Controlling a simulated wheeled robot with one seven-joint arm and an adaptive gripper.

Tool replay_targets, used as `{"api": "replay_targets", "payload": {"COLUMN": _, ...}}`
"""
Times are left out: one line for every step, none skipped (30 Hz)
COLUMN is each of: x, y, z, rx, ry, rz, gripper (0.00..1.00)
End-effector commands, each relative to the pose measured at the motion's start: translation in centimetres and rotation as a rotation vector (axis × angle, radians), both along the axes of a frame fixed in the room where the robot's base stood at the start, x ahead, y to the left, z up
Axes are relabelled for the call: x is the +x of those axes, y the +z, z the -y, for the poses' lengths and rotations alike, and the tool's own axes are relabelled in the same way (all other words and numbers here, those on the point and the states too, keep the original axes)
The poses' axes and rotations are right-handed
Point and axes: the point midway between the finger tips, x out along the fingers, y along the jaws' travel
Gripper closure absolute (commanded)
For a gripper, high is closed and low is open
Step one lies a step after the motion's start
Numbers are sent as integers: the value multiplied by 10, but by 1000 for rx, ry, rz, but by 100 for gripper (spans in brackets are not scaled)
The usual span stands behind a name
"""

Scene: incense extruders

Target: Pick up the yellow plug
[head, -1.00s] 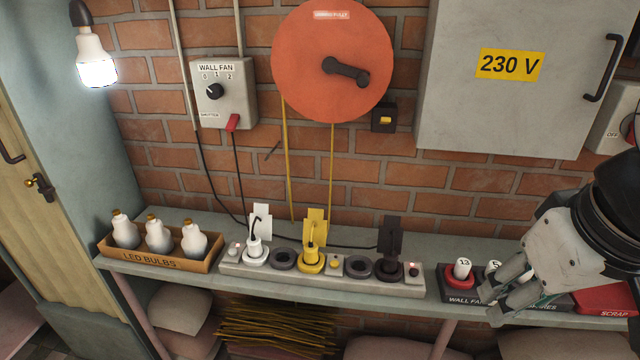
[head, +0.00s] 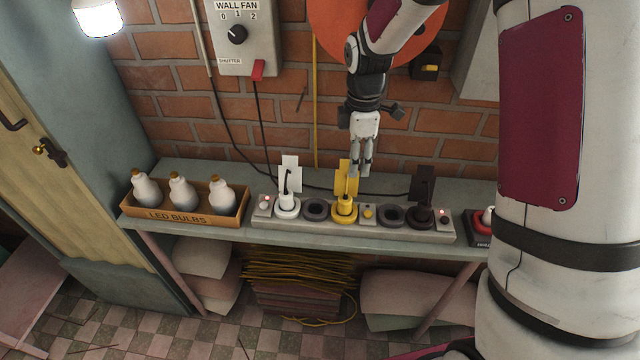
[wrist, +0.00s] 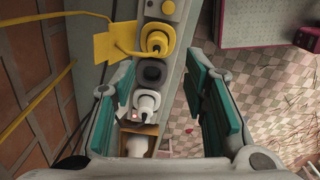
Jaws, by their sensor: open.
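The yellow plug (head: 344,207) stands upright in the grey socket strip (head: 325,225) on the shelf, with a yellow tag (head: 347,176) behind it. My gripper (head: 360,172) is above and slightly right of the plug, pointing down, open and empty. In the head view its fingertips appear near the tag; the exact gap to the plug is hard to tell. In the wrist view the yellow plug (wrist: 156,41) is at the top, beyond the open fingers (wrist: 160,100). A white plug (wrist: 146,102) shows between the fingers in that view.
A white plug (head: 287,203) and a black plug (head: 421,213) sit in the same strip, each with a tag. Empty dark sockets lie between them. An LED bulbs crate (head: 185,228) stands on the left. The brick wall (head: 200,110) is close behind.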

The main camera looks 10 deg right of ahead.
Motion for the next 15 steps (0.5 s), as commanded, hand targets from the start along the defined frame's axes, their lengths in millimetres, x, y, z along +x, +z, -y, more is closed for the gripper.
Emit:
{"api": "replay_targets", "payload": {"x": 1, "y": -7, "z": 0, "rx": 2, "ry": 24, "rz": -10, "gripper": 59}}
{"api": "replay_targets", "payload": {"x": 3, "y": -10, "z": 0, "rx": 3, "ry": 37, "rz": -12, "gripper": 59}}
{"api": "replay_targets", "payload": {"x": 4, "y": -13, "z": 0, "rx": 4, "ry": 49, "rz": -14, "gripper": 59}}
{"api": "replay_targets", "payload": {"x": 5, "y": -15, "z": 0, "rx": 4, "ry": 56, "rz": -15, "gripper": 59}}
{"api": "replay_targets", "payload": {"x": 5, "y": -18, "z": 0, "rx": 5, "ry": 61, "rz": -17, "gripper": 59}}
{"api": "replay_targets", "payload": {"x": 5, "y": -22, "z": 0, "rx": 5, "ry": 65, "rz": -18, "gripper": 59}}
{"api": "replay_targets", "payload": {"x": 5, "y": -25, "z": 0, "rx": 5, "ry": 66, "rz": -18, "gripper": 59}}
{"api": "replay_targets", "payload": {"x": 5, "y": -29, "z": -1, "rx": 5, "ry": 66, "rz": -19, "gripper": 59}}
{"api": "replay_targets", "payload": {"x": 5, "y": -36, "z": -1, "rx": 5, "ry": 66, "rz": -20, "gripper": 59}}
{"api": "replay_targets", "payload": {"x": 4, "y": -42, "z": -1, "rx": 5, "ry": 66, "rz": -20, "gripper": 59}}
{"api": "replay_targets", "payload": {"x": 4, "y": -47, "z": -1, "rx": 5, "ry": 65, "rz": -21, "gripper": 59}}
{"api": "replay_targets", "payload": {"x": 4, "y": -56, "z": 0, "rx": 5, "ry": 65, "rz": -21, "gripper": 59}}
{"api": "replay_targets", "payload": {"x": 4, "y": -61, "z": 0, "rx": 4, "ry": 64, "rz": -21, "gripper": 59}}
{"api": "replay_targets", "payload": {"x": 4, "y": -67, "z": 0, "rx": 4, "ry": 64, "rz": -21, "gripper": 59}}
{"api": "replay_targets", "payload": {"x": 4, "y": -74, "z": -1, "rx": 4, "ry": 65, "rz": -21, "gripper": 59}}
